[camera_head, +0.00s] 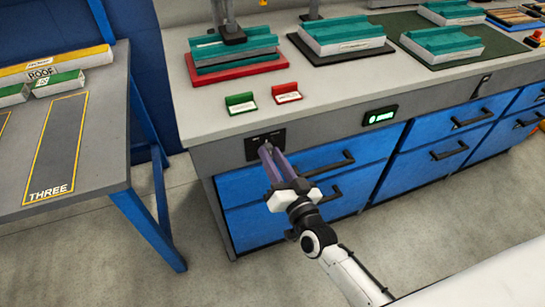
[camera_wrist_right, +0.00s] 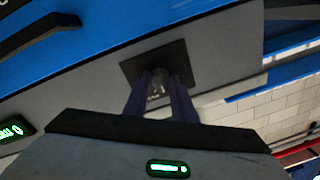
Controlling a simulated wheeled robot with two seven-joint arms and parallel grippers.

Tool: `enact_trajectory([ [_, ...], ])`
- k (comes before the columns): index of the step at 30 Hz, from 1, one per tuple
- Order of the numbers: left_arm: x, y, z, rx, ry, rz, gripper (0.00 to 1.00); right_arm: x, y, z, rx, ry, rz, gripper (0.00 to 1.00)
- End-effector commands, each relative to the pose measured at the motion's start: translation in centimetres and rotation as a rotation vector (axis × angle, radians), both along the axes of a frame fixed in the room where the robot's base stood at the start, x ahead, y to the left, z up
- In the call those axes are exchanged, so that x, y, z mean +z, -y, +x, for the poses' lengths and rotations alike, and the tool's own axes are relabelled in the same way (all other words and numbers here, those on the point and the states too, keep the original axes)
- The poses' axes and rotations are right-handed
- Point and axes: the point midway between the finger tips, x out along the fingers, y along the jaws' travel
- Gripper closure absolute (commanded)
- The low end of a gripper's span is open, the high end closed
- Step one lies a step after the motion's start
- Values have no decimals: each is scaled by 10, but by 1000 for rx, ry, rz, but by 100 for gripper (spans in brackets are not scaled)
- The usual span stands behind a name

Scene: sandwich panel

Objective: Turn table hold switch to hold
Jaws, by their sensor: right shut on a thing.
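The hold switch sits on a small black plate (camera_head: 265,141) at the left end of the grey panel on the workbench front. My right gripper (camera_head: 266,150) reaches up to this plate, with its fingers at the switch. In the right wrist view the black plate (camera_wrist_right: 158,65) shows behind the fingers, and the switch knob (camera_wrist_right: 158,84) is between the two purple fingers. My right gripper is shut on the knob. The fingers hide most of the knob, and its setting cannot be read. My left gripper is not in view.
A green-lit display (camera_head: 380,117) is right of the switch on the same panel. Blue drawers with black handles (camera_head: 330,164) lie below. A red holder (camera_head: 286,92) and a green holder (camera_head: 240,103) stand on the bench top (camera_head: 330,85). A separate table (camera_head: 105,150) stands at left.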

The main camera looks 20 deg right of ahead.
Motion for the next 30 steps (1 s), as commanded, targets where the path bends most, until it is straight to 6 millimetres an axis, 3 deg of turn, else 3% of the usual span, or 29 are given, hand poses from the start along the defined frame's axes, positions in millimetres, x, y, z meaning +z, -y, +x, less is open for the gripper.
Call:
enact_trajectory([
  [15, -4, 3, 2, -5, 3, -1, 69, -2, -1, -1, 1, -17, 438, 99],
  [30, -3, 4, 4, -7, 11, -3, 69, -2, -2, -1, 0, -23, 606, 99],
])
